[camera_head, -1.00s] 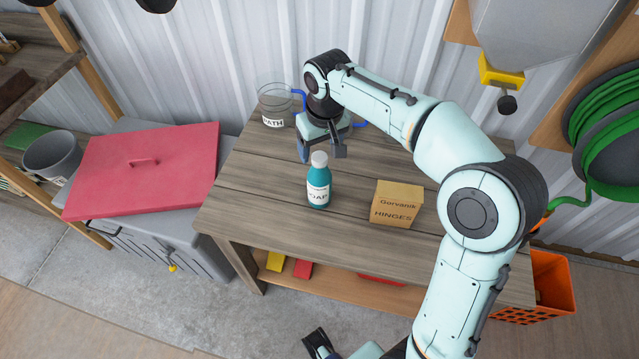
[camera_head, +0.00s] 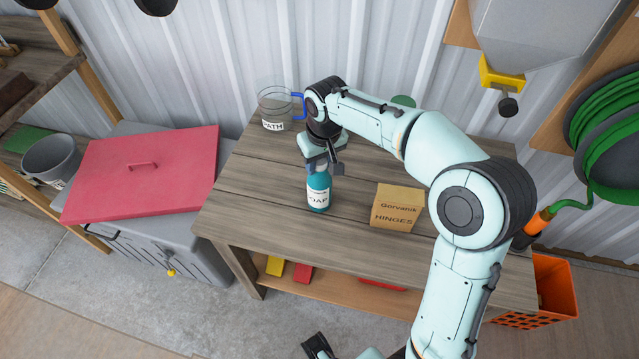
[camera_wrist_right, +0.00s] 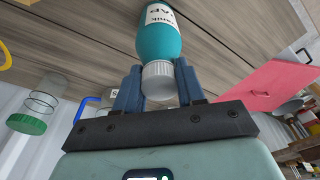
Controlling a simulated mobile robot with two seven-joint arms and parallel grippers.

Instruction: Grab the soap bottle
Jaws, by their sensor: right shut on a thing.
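The soap bottle (camera_head: 318,192) is teal with a white label and stands upright on the wooden workbench (camera_head: 262,208). My right gripper (camera_head: 322,167) is at its top, shut on the soap bottle around the cap and neck. In the right wrist view the bottle (camera_wrist_right: 158,42) and its white cap (camera_wrist_right: 159,80) sit between the two blue fingers of the gripper (camera_wrist_right: 158,88).
A cardboard hinges box (camera_head: 397,207) stands right of the bottle. A clear jar (camera_head: 275,107) stands at the bench's back left, by a blue handle (camera_head: 299,104). A red lid (camera_head: 143,172) lies on a grey chest to the left. The bench's front left is clear.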

